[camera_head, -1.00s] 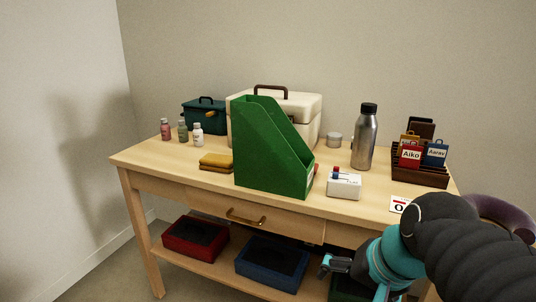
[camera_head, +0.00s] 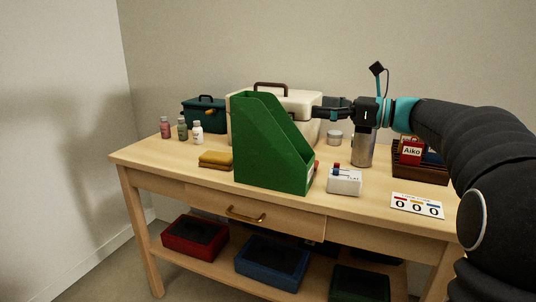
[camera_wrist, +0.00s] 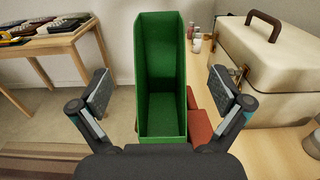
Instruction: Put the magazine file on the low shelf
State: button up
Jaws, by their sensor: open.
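The green magazine file (camera_head: 270,150) stands upright on the tabletop near the front edge, its slanted side sloping down to the right. In the wrist view the file (camera_wrist: 160,120) is seen from above, empty inside, in the middle between my spread fingers. My gripper (camera_head: 318,112) is open and holds nothing; in the head view its fingers are at the file's right, partly against the cream case behind. I cannot tell whether the fingers touch the file. The low shelf (camera_head: 222,268) lies under the table drawer.
The shelf holds a red tray (camera_head: 194,238), a blue tray (camera_head: 272,262) and a dark green tray (camera_head: 358,285). Near the file are a cream case (camera_head: 300,100), yellow cloths (camera_head: 216,160), a white marker box (camera_head: 344,182) and a steel bottle (camera_head: 362,150) partly behind my arm.

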aim_at(267, 100)
jog(key=x, duration=1.3)
jog(key=shift+a, duration=0.3)
jog(key=c, duration=1.5)
jog(key=shift+c, duration=0.2)
